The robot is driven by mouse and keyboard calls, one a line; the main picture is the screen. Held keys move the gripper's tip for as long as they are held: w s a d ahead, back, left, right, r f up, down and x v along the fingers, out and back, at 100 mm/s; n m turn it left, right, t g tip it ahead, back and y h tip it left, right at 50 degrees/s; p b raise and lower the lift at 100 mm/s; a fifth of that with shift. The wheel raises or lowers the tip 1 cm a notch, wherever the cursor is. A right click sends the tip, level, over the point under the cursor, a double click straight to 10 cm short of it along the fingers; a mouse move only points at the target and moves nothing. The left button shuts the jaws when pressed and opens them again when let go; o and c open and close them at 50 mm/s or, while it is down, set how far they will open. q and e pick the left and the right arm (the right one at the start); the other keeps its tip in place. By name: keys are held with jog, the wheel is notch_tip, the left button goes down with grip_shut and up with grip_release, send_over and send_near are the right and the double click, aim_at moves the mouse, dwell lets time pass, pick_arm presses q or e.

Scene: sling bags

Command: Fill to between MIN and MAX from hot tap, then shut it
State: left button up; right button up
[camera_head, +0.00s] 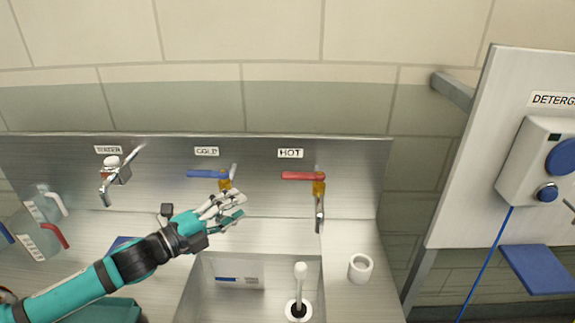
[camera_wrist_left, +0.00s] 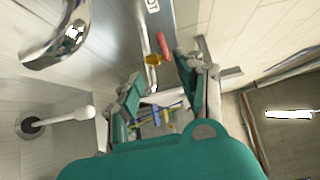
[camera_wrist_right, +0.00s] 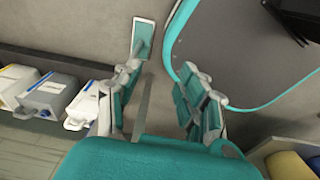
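The hot tap's red lever (camera_head: 302,175) sits on a brass valve under the HOT label (camera_head: 291,153). Its chrome spout (camera_head: 319,212) hangs over the sink (camera_head: 318,275); I see no water stream. A white-topped upright plug or pipe (camera_head: 301,272) stands in the sink. A blue strip (camera_head: 227,279) and a small unreadable label mark the sink wall. My left gripper (camera_head: 232,208) is open and empty, just below the cold tap's blue lever (camera_head: 205,173) and left of the hot tap. The left wrist view shows the red lever (camera_wrist_left: 163,44) beyond its parted fingers. My right gripper (camera_wrist_right: 158,95) is open and empty, away from the sink.
A white ring-shaped cup (camera_head: 360,267) stands on the counter right of the sink. A detergent dispenser (camera_head: 535,165) hangs at right. White boxes (camera_wrist_right: 45,95) lie near my right gripper.

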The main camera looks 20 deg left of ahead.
aim_at(286, 178)
pick_arm(q)
jog(key=p+x, duration=0.5)
jog(key=x, duration=1.1)
jog(key=shift+w+r+p, duration=0.1)
jog(key=shift+r+p, duration=0.1)
jog(key=shift+p, duration=0.2)
jog(key=shift+w+d+f, duration=0.1)
jog(key=shift+w+d, duration=0.15)
jog(key=shift+w, duration=0.25)
pick_arm(e)
notch_tip(286, 178, up, 6)
jog(key=s, duration=0.1)
jog(key=shift+s+a, duration=0.15)
jog(key=shift+a, duration=0.05)
pick_arm(q)
jog(key=shift+c, duration=0.4)
jog(key=c, duration=0.7)
grip_shut()
pick_arm(e)
jog(key=shift+d, duration=0.4)
pick_arm(q)
jog(key=shift+d, duration=0.15)
pick_arm(e)
jog(key=shift+f, duration=0.1)
